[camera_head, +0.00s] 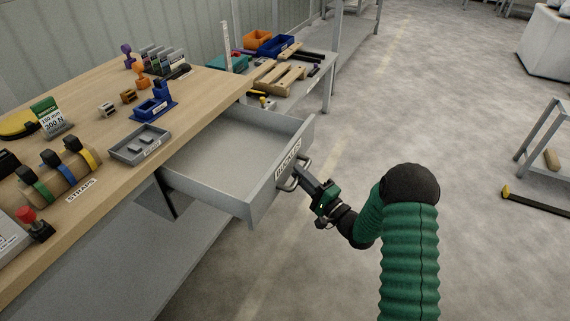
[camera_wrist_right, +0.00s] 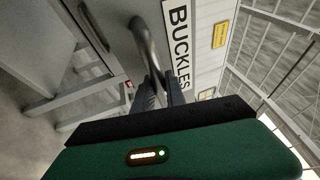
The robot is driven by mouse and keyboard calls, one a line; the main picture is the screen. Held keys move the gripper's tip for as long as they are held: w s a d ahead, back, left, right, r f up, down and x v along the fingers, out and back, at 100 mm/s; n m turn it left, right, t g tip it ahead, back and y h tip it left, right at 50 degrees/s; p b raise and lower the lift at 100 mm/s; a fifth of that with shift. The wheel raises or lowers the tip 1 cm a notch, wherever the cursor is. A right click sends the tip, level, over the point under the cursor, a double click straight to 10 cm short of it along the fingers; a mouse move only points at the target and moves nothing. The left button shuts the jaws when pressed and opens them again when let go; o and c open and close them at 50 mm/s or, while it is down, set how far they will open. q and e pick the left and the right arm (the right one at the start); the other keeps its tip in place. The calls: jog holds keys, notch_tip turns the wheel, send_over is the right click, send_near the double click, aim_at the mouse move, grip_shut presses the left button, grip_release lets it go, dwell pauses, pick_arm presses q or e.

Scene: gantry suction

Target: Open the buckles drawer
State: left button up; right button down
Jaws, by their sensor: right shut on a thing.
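The grey buckles drawer (camera_head: 220,171) stands pulled out from under the wooden workbench, and its inside looks empty. Its front carries a BUCKLES label (camera_head: 288,157), which also shows large in the right wrist view (camera_wrist_right: 179,45). My right gripper (camera_head: 301,174) is shut on the drawer's metal bar handle (camera_head: 287,184). In the right wrist view the handle (camera_wrist_right: 147,45) runs down between the dark fingers, which partly hide it. My left gripper is not in view.
The wooden workbench (camera_head: 90,190) holds a grey tray (camera_head: 141,144), a blue holder (camera_head: 153,107) and straps on a rack. A side shelf with wooden pieces (camera_head: 280,78) stands behind the drawer. Open floor lies to the right, with a hammer-like tool (camera_head: 535,202).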

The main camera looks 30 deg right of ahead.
jog(key=shift+s+d+f, duration=0.2)
jog(key=shift+s, duration=0.25)
jog(key=shift+f, duration=0.1)
jog(key=c, duration=1.4)
grip_release()
jog(key=shift+d, duration=0.1)
jog(key=shift+o, duration=0.2)
jog(key=p+v, duration=0.3)
jog(key=v, duration=1.3)
jog(key=shift+s+d+p, duration=0.2)
jog(key=shift+s+p, duration=0.15)
